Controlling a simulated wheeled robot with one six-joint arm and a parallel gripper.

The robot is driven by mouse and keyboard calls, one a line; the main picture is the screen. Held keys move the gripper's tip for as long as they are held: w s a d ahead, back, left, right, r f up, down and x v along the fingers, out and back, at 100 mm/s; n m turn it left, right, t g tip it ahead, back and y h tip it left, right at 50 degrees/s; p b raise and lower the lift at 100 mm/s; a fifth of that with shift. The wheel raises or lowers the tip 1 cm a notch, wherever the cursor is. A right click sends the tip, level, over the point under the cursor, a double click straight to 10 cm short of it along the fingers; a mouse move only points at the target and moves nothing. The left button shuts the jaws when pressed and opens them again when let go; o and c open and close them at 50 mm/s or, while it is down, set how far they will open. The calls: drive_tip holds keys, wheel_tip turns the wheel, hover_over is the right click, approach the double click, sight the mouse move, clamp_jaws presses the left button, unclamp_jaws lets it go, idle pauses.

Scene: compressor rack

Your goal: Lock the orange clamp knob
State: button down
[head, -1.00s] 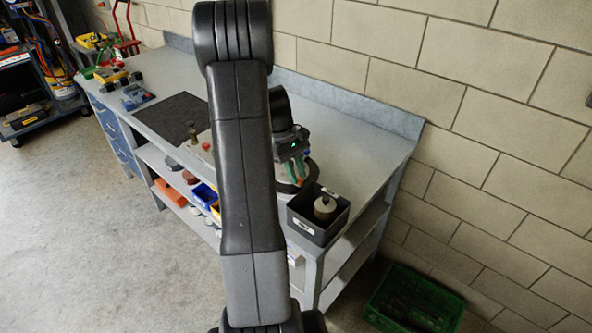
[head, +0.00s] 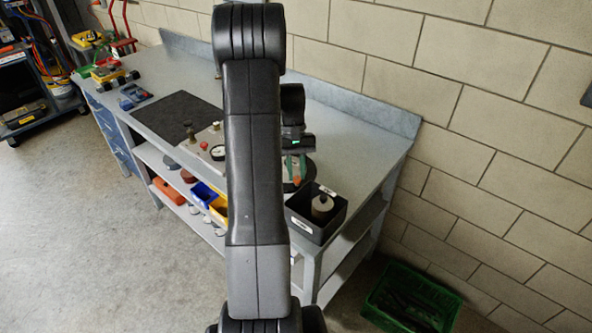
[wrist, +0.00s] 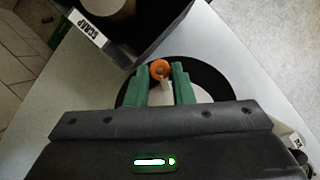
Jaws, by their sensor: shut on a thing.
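The orange clamp knob (wrist: 160,67) shows in the wrist view between the two green fingertips, with a pale stem or bar below it. My gripper (wrist: 160,76) is shut on the knob; it also shows in the head view (head: 294,168), above a round dark-rimmed disc at the bench's near right end. The disc (wrist: 208,76) has a pale middle and lies under the fingers in the wrist view.
A dark bin (head: 329,228) labelled SCRAP stands close beside the disc, with a pale round part inside. A plate with a gauge (head: 218,152) and a black mat (head: 178,117) lie further left on the bench. A green crate (head: 412,300) is on the floor.

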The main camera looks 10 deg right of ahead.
idle(0.4)
drive_tip(key=c, duration=1.3)
unclamp_jaws()
drive_tip(key=shift+o, duration=0.2)
drive_tip(key=shift+r, duration=0.1)
drive_tip(key=b+v, duration=0.1)
drive_tip(key=v, duration=1.2)
drive_tip(key=shift+r+b, duration=0.3)
drive_tip(key=p+x, duration=0.1)
drive_tip(key=x, duration=1.2)
drive_tip(key=shift+f+p, duration=0.3)
drive_tip(key=shift+f, duration=0.15)
drive_tip(key=shift+r, duration=0.15)
